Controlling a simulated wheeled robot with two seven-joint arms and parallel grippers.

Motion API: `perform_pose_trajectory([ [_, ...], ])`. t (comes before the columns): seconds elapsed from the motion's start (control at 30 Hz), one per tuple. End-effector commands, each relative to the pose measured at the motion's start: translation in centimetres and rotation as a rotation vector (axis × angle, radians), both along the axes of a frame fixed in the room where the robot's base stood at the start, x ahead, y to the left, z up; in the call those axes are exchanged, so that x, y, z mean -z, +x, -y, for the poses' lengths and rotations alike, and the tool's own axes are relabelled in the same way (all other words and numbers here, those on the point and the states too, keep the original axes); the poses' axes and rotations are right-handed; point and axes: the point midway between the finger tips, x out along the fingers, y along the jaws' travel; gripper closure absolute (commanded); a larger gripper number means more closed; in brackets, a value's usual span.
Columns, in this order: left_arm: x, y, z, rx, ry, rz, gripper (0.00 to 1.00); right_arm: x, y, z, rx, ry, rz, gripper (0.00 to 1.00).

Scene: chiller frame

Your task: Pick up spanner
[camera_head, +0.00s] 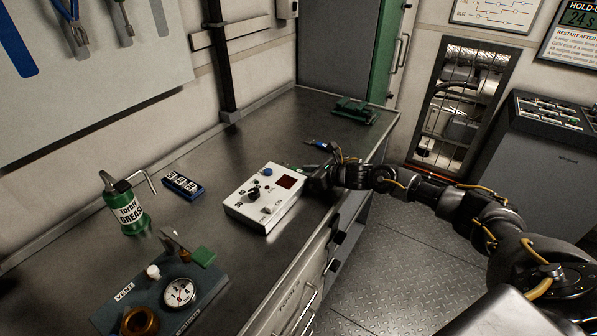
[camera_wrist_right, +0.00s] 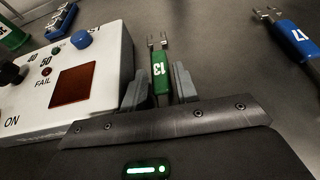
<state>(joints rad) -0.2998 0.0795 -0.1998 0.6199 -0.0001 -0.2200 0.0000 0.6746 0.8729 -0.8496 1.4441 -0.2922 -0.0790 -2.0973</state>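A green spanner (camera_wrist_right: 160,72) marked 13 lies on the metal worktop in the right wrist view, its open jaw pointing away from me. My right gripper (camera_wrist_right: 160,80) is open around its handle, one finger on each side with a narrow gap. In the head view my right gripper (camera_head: 316,178) is low over the worktop, beside the white box's right end, and the green spanner is mostly hidden there. A blue spanner (camera_wrist_right: 292,36) marked 17 lies to the right in the wrist view; it also shows in the head view (camera_head: 316,143). My left gripper is out of view.
The white control box (camera_head: 265,197) stands close to the left of my right gripper. A blue block (camera_head: 183,186), green grease can (camera_head: 125,208) and gauge board (camera_head: 205,285) stand farther left. A green object (camera_head: 354,111) lies at the back. The worktop's front edge runs under my right arm.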

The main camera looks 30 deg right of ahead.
Motion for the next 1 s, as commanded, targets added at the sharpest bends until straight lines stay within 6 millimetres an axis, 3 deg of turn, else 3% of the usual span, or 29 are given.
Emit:
perform_pose_trajectory([
  [0.03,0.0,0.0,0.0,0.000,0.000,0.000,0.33,0.0,0.0,0.0,0.000,0.000,0.000,0.77],
  [0.2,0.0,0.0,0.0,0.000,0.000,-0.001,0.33,0.0,0.0,0.0,0.000,0.000,0.000,1.00],
  [0.67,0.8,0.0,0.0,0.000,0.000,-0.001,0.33,-1.0,0.0,0.0,-0.001,-0.001,0.004,1.00],
  [0.83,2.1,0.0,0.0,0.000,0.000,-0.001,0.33,-3.3,-0.2,0.1,-0.001,-0.003,0.006,1.00],
  [1.0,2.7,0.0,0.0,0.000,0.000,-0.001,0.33,-6.4,-2.9,0.1,-0.003,-0.004,0.006,1.00],
])
